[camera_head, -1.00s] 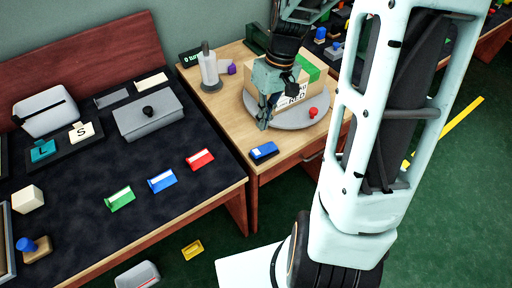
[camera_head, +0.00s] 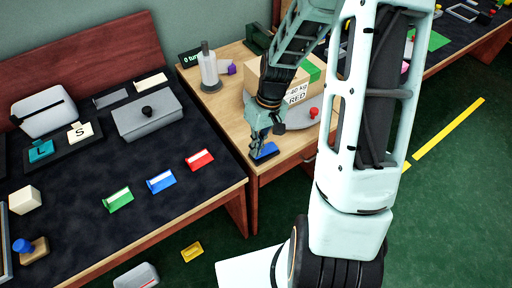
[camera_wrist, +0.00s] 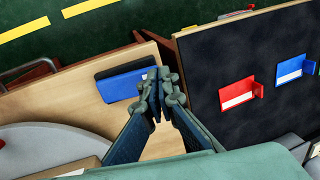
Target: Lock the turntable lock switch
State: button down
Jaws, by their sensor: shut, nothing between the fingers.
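The turntable lock switch (camera_head: 268,150) is a small blue and black block on the front left corner of the wooden table. In the wrist view the lock switch (camera_wrist: 124,84) shows a bright blue face beside a dark strip. My gripper (camera_head: 257,152) is shut and empty, with its fingertips over the switch's left part. In the wrist view the gripper (camera_wrist: 156,80) is at the switch's right end; I cannot tell whether it touches. The grey turntable (camera_head: 300,122) carries a cardboard box (camera_head: 270,78) and has a red knob (camera_head: 314,112).
A dark-topped desk (camera_head: 120,165) on the left holds green, blue and red holders. Green floor lies in front.

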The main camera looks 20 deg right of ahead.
jog(key=shift+f, duration=0.1)
jog(key=shift+s+a+f+h+b, duration=0.1)
jog(key=shift+a+f+h+b, duration=0.3)
jog(key=shift+b, duration=0.5)
jog(key=shift+s+a+f+b, duration=0.2)
jog(key=shift+a+f+b, duration=0.15)
jog(key=shift+f+b, duration=0.15)
jog(key=shift+r, duration=0.2)
jog(key=shift+r+p, duration=0.8)
jog(key=shift+p, duration=0.05)
jog(key=shift+w+r+p, duration=0.1)
jog(key=shift+r+p, duration=0.35)
jog(key=shift+r, duration=0.1)
notch_tip(320, 180, up, 13)
jog(key=s+a+p, duration=0.1)
jog(key=a+p, duration=0.1)
jog(key=shift+a+f+p, duration=0.2)
jog(key=shift+a+p, duration=0.15)
jog(key=shift+p, duration=0.05)
